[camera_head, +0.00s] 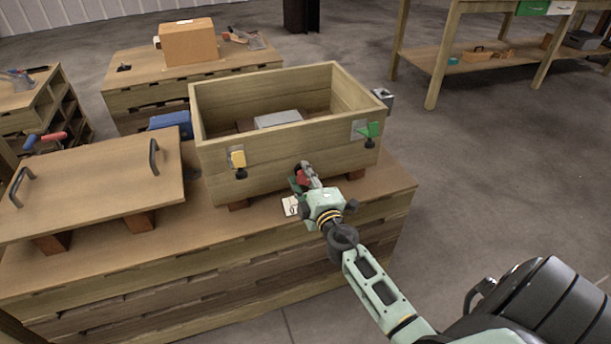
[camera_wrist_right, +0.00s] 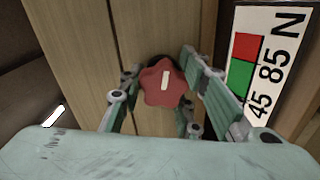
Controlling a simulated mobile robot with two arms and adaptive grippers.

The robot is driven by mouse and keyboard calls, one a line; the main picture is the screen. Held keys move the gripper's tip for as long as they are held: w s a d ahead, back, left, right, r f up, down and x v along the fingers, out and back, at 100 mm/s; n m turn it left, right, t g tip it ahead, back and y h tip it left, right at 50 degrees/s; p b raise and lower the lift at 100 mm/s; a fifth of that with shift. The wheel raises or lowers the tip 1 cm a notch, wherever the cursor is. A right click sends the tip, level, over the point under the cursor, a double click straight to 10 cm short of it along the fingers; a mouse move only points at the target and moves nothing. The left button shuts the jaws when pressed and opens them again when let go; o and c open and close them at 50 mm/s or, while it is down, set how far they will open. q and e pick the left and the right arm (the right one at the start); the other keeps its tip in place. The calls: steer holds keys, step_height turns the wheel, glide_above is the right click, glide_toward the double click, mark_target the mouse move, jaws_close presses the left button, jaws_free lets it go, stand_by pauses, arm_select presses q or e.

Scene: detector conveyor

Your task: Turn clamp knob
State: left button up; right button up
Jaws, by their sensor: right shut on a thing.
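A red star-shaped clamp knob (camera_wrist_right: 163,87) with a white mark sits between the fingers of my right gripper (camera_wrist_right: 165,95) in the right wrist view. The fingers are shut on it from both sides. In the head view my right gripper (camera_head: 305,178) is at the front wall of the wooden box (camera_head: 290,165), low and right of its middle, with the red knob (camera_head: 302,177) partly hidden by the fingers. A label (camera_wrist_right: 268,65) with red and green fields and "45 85 N" is right of the knob. My left gripper is out of view.
A wooden lid with two handles (camera_head: 95,195) lies to the left. A grey block (camera_head: 278,119) is inside the box. Open floor is at the right.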

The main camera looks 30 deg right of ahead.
steer(key=shift+d+r+m, duration=0.1)
steer(key=shift+m, duration=0.2)
steer(key=shift+m, duration=0.3)
steer(key=shift+m+b, duration=0.35)
steer(key=shift+m, duration=0.85)
steer(key=shift+d+m, duration=0.1)
steer(key=shift+m, duration=1)
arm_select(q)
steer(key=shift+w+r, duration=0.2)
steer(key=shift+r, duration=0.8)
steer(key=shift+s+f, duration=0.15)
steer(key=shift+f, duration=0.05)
arm_select(e)
steer(key=shift+d+r, duration=0.1)
